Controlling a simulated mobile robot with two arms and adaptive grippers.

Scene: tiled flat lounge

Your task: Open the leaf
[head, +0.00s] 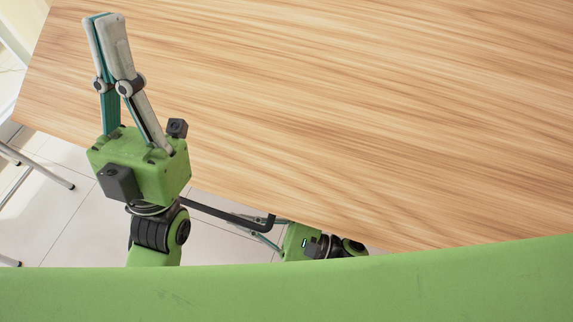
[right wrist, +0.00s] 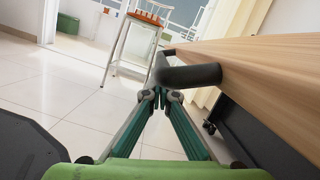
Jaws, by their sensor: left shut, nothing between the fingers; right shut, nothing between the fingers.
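A broad wood-grain panel (head: 370,110), which I take to be the leaf, fills most of the head view. In the right wrist view the wooden panel (right wrist: 270,75) runs along the right side. A dark bar handle (head: 228,214) sticks out past its lower edge; it also shows in the right wrist view (right wrist: 190,76). My left gripper (head: 104,18) is shut and empty, seen over the panel's left part. My right gripper (right wrist: 163,97) is shut and empty, its tips appearing just below the bar; I cannot tell whether they touch it.
A stool (right wrist: 135,38) with an orange-brown seat stands on the white tiled floor (right wrist: 70,90) beyond the right gripper. Metal legs (head: 35,165) show at the left in the head view. A dark side face (right wrist: 255,125) lies under the wood at the right. Open floor is at the left.

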